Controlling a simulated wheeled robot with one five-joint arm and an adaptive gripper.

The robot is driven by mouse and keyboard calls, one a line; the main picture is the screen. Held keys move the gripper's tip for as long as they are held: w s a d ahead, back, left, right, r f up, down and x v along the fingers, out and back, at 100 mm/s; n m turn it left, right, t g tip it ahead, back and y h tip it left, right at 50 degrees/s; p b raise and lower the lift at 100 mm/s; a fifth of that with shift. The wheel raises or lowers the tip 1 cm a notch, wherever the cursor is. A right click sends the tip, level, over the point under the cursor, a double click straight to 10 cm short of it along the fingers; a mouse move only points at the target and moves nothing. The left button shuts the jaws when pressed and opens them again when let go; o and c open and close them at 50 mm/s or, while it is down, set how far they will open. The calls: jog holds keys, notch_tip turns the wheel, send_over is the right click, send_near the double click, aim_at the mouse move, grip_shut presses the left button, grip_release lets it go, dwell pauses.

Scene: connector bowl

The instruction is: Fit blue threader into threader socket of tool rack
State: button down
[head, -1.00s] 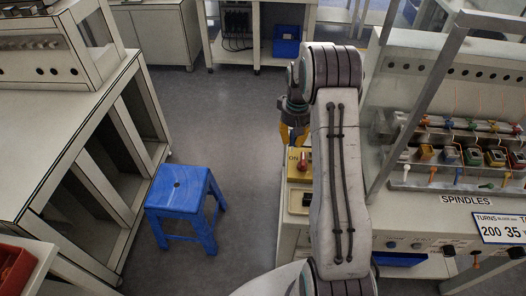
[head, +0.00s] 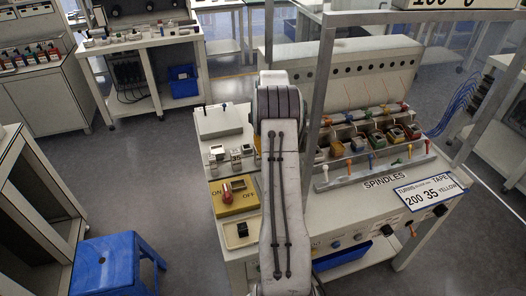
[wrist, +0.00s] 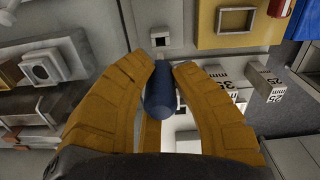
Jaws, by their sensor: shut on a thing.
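My gripper (wrist: 160,72) shows in the wrist view with its two yellow fingers closed around the blue threader (wrist: 160,98). The threader's dark blue rounded handle lies between the fingers, with its upper end just past the fingertips. In the head view my own arm hides the gripper and the threader. A pale rail (head: 340,178) with several coloured tools stands on the bench behind the SPINDLES label; I cannot tell whether it is the tool rack. I cannot make out the threader socket.
A yellow ON/OFF panel (head: 235,196) with a red knob is left of my arm, and it shows in the wrist view (wrist: 210,25). A blue stool (head: 112,262) stands on the floor at lower left.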

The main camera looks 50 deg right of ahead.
dwell(0.4)
jog(key=shift+f+b, duration=1.3)
jog(key=shift+f, duration=0.85)
jog(key=shift+f+b, duration=1.3)
jog(key=shift+f, duration=0.6)
dwell(0.7)
jog(key=c, duration=1.1)
grip_release()
jog(key=shift+o, duration=0.2)
notch_tip(320, 180, up, 12)
